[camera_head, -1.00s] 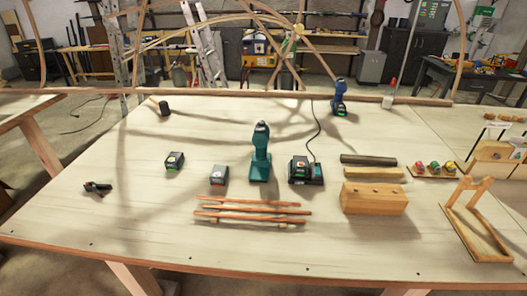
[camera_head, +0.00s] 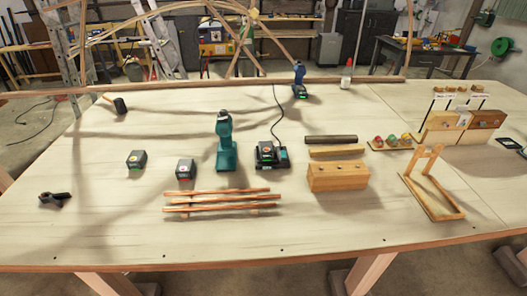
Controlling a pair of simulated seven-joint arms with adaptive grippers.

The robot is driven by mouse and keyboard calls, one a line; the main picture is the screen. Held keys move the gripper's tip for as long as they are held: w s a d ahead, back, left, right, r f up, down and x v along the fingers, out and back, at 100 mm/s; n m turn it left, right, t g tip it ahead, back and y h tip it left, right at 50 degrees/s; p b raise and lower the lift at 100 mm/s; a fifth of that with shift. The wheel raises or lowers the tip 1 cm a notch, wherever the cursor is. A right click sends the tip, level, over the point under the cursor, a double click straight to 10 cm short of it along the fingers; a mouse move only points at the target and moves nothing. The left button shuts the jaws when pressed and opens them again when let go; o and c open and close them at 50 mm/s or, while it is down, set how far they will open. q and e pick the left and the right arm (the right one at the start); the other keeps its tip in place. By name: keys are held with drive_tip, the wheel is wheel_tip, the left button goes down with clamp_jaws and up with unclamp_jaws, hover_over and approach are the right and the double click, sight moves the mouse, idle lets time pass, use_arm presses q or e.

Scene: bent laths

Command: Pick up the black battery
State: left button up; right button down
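Two small box-shaped packs that look like batteries lie apart on the wooden table (camera_head: 330,228). The left one is a black battery (camera_head: 136,160) with a dark top and a small green mark on its front. The other battery (camera_head: 185,168) is a little nearer and to the right, with a greyer top and a reddish mark. A black charger (camera_head: 267,156) with a cord stands right of the teal drill and seems to hold a pack. Neither of my grippers is in view.
A teal drill (camera_head: 225,145) stands between the batteries and the charger. A drilled wood block (camera_head: 338,176) and a wooden frame (camera_head: 432,190) are at right. A black clamp-like tool (camera_head: 55,199) lies at left.

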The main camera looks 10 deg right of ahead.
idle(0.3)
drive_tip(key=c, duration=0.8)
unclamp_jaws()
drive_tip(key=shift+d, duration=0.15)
